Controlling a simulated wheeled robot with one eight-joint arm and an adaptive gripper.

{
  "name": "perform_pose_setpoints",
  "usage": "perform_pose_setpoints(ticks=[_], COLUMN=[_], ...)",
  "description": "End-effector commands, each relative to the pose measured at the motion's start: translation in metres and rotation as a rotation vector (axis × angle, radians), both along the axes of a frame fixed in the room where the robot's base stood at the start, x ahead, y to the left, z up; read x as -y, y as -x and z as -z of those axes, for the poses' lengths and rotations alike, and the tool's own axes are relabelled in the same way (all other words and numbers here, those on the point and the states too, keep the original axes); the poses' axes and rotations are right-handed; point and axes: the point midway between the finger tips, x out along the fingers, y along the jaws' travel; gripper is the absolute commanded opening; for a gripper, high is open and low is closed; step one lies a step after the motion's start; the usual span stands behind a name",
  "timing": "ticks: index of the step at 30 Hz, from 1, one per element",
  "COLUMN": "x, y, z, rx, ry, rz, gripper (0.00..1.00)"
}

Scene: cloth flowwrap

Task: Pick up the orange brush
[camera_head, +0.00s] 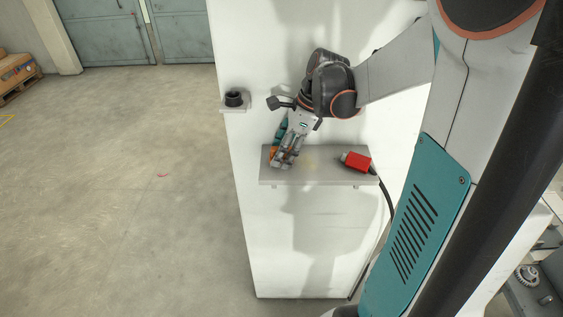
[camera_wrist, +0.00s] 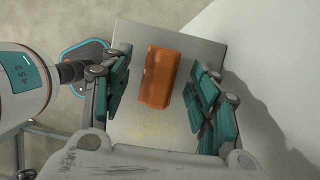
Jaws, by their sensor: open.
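The orange brush (camera_wrist: 158,77) lies on a grey shelf (camera_wrist: 133,128) in the wrist view, seen as an orange block. My gripper (camera_wrist: 162,90) is open, with one teal-padded finger on each side of the brush and a gap on both sides. In the head view my gripper (camera_head: 286,163) is over the left end of the shelf (camera_head: 320,181). Only a small orange part of the brush (camera_head: 273,152) shows there, behind my gripper. I cannot tell the exact height of the fingers over the shelf.
A red cylindrical thing (camera_head: 356,161) lies at the right of the same shelf. A black round thing (camera_head: 234,98) sits on a small ledge at the white panel's left edge. The white panel (camera_head: 305,240) stands behind the shelf. Open floor (camera_head: 130,190) lies to the left.

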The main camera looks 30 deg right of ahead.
Motion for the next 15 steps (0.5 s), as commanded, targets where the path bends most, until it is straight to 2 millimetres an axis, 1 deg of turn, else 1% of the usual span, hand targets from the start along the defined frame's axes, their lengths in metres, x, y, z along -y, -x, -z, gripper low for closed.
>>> perform_pose_setpoints(ticks=[1,2,9,14,15], x=[-0.0021,-0.0027,-0.0031,-0.003,-0.003], y=[-0.0014,-0.0018,-0.0023,-0.0022,-0.0022], z=[0.0087,0.0102,0.0093,0.0093,0.0093], rx=[0.0,0.0,0.0,0.0,0.0], ry=[0.0,0.0,0.0,0.0,0.0], rz=[-0.001,0.0,0.0,0.0,0.0], gripper=[0.55,0.55,0.55,0.19,0.1])
